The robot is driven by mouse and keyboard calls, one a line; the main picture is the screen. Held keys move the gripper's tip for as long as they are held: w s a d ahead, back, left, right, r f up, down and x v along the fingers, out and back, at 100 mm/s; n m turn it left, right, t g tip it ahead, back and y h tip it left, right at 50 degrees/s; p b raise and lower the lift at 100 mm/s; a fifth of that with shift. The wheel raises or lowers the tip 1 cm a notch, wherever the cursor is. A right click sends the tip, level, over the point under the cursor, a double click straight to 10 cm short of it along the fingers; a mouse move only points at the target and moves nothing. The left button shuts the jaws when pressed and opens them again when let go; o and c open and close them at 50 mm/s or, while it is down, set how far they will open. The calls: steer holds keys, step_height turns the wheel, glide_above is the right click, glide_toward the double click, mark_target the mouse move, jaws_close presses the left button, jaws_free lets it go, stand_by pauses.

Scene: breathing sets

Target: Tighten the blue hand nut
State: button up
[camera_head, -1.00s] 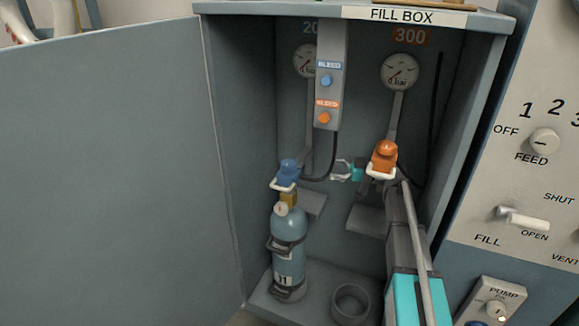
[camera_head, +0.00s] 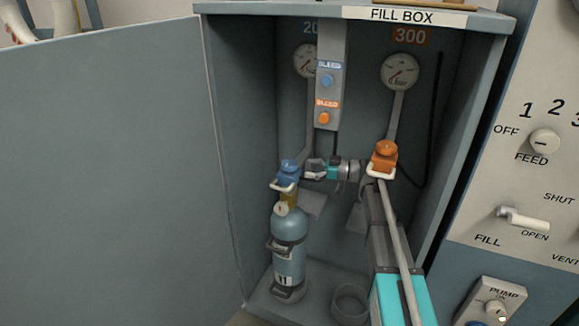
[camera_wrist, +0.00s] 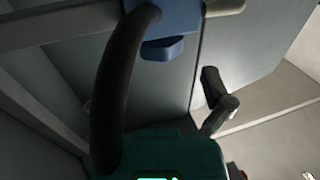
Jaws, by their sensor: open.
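The blue fill connector (camera_head: 289,169) sits on the brass valve of a blue-grey cylinder (camera_head: 289,236) in the fill box. In the wrist view its blue body (camera_wrist: 178,14) is at the top, with a small blue knob, likely the hand nut (camera_wrist: 162,49), beneath it. A white handle sticks out to the right. My gripper (camera_head: 308,169) reaches in from the right, close beside the connector. In the wrist view one finger is right of centre; the other is mostly hidden. The gripper is open, and the knob is beyond it, not visibly held.
A dark hose (camera_wrist: 108,90) curves in front of the wrist camera. An orange connector (camera_head: 383,158) hangs to the right, above my arm. A narrow bleed panel (camera_head: 329,60) hangs above my gripper. A grey ring holder (camera_head: 350,302) is on the box floor. The open door (camera_head: 105,170) is left.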

mark_target(289, 166)
steer(key=shift+w+a, duration=0.15)
steer(key=shift+a, duration=1.4)
steer(key=shift+w+a, duration=0.15)
steer(key=shift+a, duration=1.4)
steer(key=c, duration=1)
steer(key=shift+c, duration=0.2)
steer(key=shift+s+m+t, duration=0.15)
steer(key=shift+m+t, duration=0.25)
steer(key=shift+t, duration=0.2)
